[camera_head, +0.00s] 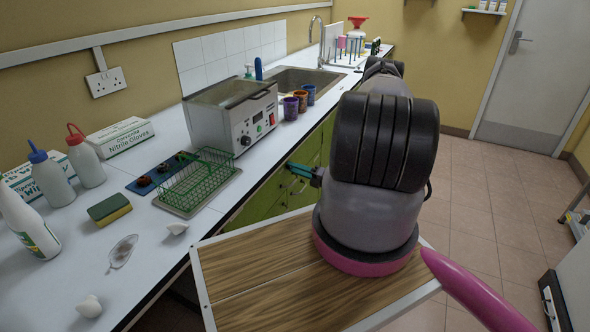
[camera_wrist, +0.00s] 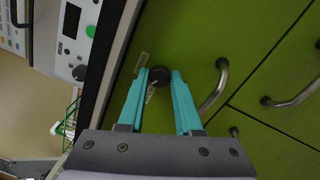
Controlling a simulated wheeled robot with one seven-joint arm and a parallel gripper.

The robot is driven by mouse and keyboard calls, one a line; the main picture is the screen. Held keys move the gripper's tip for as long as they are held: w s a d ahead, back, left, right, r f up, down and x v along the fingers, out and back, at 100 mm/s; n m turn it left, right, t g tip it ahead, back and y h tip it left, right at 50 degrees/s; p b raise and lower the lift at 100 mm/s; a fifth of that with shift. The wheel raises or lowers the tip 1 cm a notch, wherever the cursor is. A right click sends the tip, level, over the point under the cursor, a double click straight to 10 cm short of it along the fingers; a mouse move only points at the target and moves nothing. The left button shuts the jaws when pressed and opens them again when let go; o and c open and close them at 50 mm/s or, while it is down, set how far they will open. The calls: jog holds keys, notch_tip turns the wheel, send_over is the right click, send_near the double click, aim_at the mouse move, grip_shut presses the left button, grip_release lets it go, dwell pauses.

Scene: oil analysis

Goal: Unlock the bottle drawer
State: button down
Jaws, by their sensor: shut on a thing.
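The green drawer front (camera_wrist: 195,35) fills much of the wrist view, with a curved metal handle (camera_wrist: 215,88) and a small label (camera_wrist: 141,62). A dark round lock knob (camera_wrist: 160,76) with a pale mark sits on this front beside the label. My gripper (camera_wrist: 161,74) has its teal fingers on either side of the knob and is shut on it. In the head view my gripper (camera_head: 306,171) shows small against the green cabinet (camera_head: 262,203), beyond my arm. The knob is hidden there.
The white counter (camera_head: 155,238) runs above the drawers. It carries a heating bath (camera_head: 232,112), a green wire rack (camera_head: 200,180), cups (camera_head: 291,108) and bottles (camera_head: 52,178). Another drawer handle (camera_wrist: 292,98) stands out to the right in the wrist view. Floor (camera_head: 465,190) is open at right.

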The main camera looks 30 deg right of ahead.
jog(key=n, duration=0.6)
jog(key=shift+y, duration=0.3)
jog(key=shift+n, duration=0.3)
jog(key=c, duration=0.6)
grip_release()
jog(key=r+v, duration=0.1)
jog(key=v, duration=0.9)
jog(key=shift+s+d+f, duration=0.3)
jog(key=shift+f, duration=0.2)
jog(key=shift+r, duration=0.1)
